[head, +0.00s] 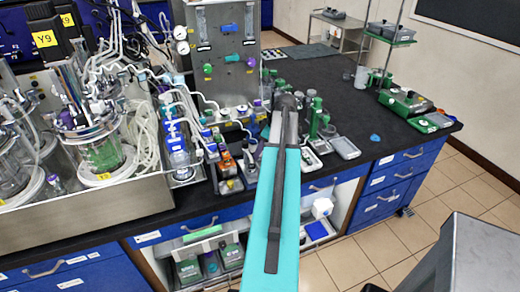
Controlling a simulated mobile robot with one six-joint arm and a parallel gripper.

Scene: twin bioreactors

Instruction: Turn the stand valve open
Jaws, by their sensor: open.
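A steel panel stand (218,88) rises at the back of the bench, left of my arm. I cannot tell which of these is the stand valve, nor whether any is open. My turquoise arm reaches up from the bottom centre, and its dark far end overlaps the bench below and right of the panel. My gripper cannot be made out; the arm itself may hide it.
Glass bioreactor vessels (103,152) with many tubes stand in a steel tray (95,208) at left. Small bottles and green-topped instruments crowd the bench beside my arm. A green stand (405,100) is at right. The black bench top (375,128) is mostly clear between.

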